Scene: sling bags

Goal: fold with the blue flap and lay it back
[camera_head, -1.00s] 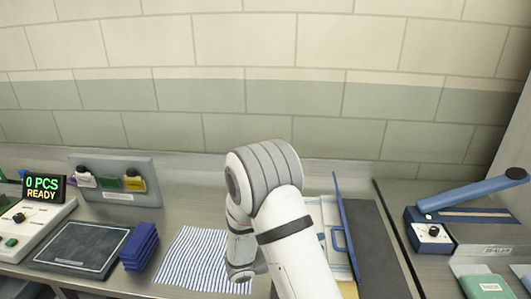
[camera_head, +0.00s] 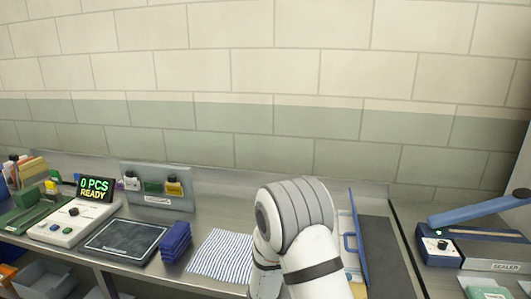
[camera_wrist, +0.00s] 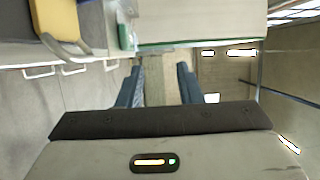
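The blue flap (camera_head: 357,243) is a thin blue-edged panel with a handle on its left face. It stands upright, seen nearly edge-on, at the right of the bench in the head view. A dark flat panel (camera_head: 385,262) lies to its right. Pale and yellow material shows to its left, partly hidden by my arm. A blue-and-white striped cloth (camera_head: 225,255) lies flat left of my arm. My gripper (camera_wrist: 160,86) shows two dark blue fingers set apart in the wrist view, with nothing between them. My arm hides it in the head view.
A dark scale pad (camera_head: 125,241), a stack of folded blue cloth (camera_head: 177,241) and a display reading 0 PCS READY (camera_head: 95,188) stand on the left. A blue-armed sealer (camera_head: 475,220) stands at the right. A tiled wall bounds the back.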

